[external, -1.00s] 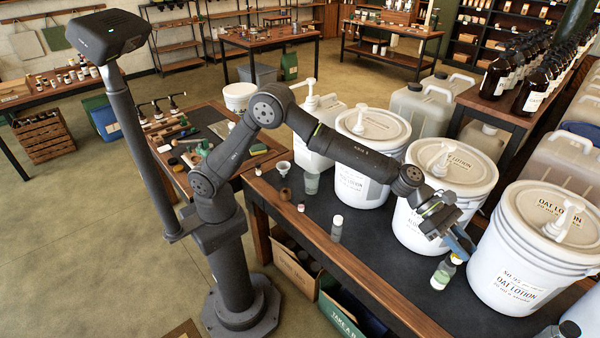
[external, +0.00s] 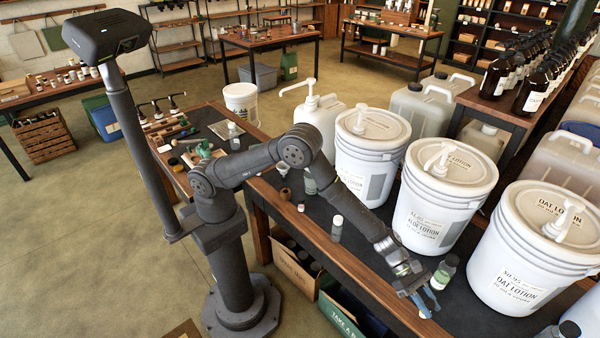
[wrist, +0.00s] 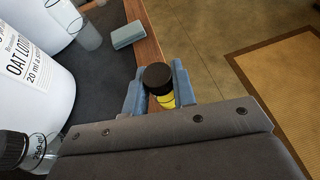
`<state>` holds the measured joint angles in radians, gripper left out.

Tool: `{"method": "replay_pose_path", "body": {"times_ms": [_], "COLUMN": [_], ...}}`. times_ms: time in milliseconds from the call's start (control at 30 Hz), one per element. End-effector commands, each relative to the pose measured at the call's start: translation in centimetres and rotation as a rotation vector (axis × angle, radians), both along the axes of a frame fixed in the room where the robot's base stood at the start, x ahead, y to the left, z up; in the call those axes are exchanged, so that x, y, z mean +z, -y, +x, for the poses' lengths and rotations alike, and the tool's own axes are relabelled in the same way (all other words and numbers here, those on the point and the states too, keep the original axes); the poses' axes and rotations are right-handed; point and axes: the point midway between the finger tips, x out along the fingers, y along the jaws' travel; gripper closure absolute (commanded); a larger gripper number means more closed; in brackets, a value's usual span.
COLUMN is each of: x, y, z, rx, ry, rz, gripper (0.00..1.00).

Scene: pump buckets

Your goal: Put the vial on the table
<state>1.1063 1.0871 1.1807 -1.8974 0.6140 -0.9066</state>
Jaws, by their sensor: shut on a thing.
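A small vial with a black cap and a yellow body (wrist: 158,82) sits between the two blue-grey fingers of my gripper (wrist: 160,92) in the wrist view. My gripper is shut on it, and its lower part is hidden. In the external view my gripper (external: 427,305) is low over the wooden front edge of the dark-topped table (external: 365,275); the vial is too small to make out there. Whether the vial touches the table cannot be told.
A green-tinted bottle (external: 445,272) stands just behind my gripper. White lotion buckets (external: 532,250) line the table behind it. In the wrist view, a blue-grey block (wrist: 128,35) lies near the edge; floor (wrist: 230,50) shows beyond.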

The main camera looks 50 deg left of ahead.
Motion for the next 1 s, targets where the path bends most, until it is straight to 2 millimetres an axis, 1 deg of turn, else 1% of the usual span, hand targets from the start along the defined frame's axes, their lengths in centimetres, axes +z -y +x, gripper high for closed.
{"method": "replay_pose_path", "body": {"times_ms": [33, 100, 200, 300, 467, 667, 733, 1000], "x": [-0.9, -1.8, -2.7, -3.2, -3.9, -6.8, -7.4, -7.5], "y": [0.1, 0.3, 0.6, 0.7, 0.8, 0.7, 0.7, 0.7], "z": [1.4, 2.8, 4.5, 5.4, 5.8, 5.7, 5.7, 5.7], "rx": [0.004, 0.002, 0.002, 0.001, 0.0, 0.0, -0.001, 0.0], "ry": [-0.001, 0.0, 0.0, -0.001, -0.001, -0.002, -0.001, 0.0], "rz": [0.001, 0.0, -0.001, 0.0, 0.0, 0.002, 0.001, 0.0], "gripper": [1.0, 1.0, 1.0, 1.0, 1.0, 1.0, 1.0, 1.0]}}
